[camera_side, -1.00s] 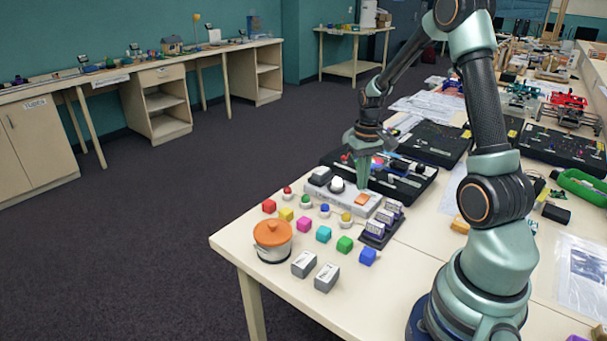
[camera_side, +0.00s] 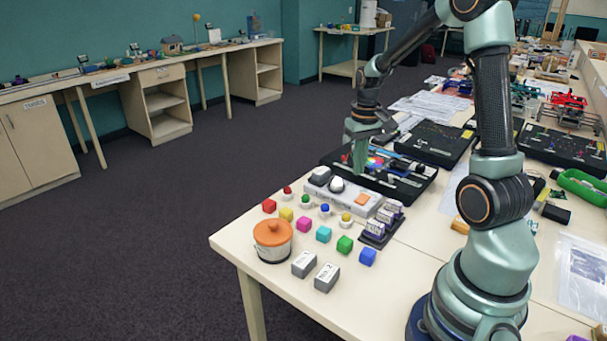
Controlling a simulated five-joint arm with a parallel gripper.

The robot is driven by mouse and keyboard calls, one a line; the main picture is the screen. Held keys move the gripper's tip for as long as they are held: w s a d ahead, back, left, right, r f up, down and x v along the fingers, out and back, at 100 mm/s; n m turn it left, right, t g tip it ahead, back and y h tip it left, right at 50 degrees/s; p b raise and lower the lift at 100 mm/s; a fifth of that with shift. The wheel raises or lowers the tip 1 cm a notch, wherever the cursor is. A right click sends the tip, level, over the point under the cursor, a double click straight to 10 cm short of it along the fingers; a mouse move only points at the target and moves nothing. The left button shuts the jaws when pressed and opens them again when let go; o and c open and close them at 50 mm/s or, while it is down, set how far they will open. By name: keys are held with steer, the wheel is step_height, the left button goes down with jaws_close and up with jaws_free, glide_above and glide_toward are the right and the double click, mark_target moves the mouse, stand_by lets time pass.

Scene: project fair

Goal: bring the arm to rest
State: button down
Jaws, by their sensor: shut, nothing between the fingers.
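My gripper (camera_side: 359,162) points down above the black tray (camera_side: 403,188) with a coloured disc, just behind the grey panel (camera_side: 345,199) with its buttons. Its fingers are together, with nothing between them. My arm is bent, with its forearm reaching down from the upper right to the gripper. The fingertips appear above the near-left part of the tray; I cannot tell the exact height.
A dark rack (camera_side: 380,232) stands beside the panel. Another black case (camera_side: 436,142) lies behind.

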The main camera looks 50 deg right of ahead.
steer(key=s+a+r+n+t, duration=0.2)
steer(key=a+r, duration=0.4)
steer(key=a, duration=0.4)
steer(key=s+a+r+n+t, duration=0.3)
steer(key=a+r, duration=0.3)
steer(key=a, duration=0.5)
steer(key=shift+a+r+n, duration=0.25)
steer(key=shift+n, duration=0.05)
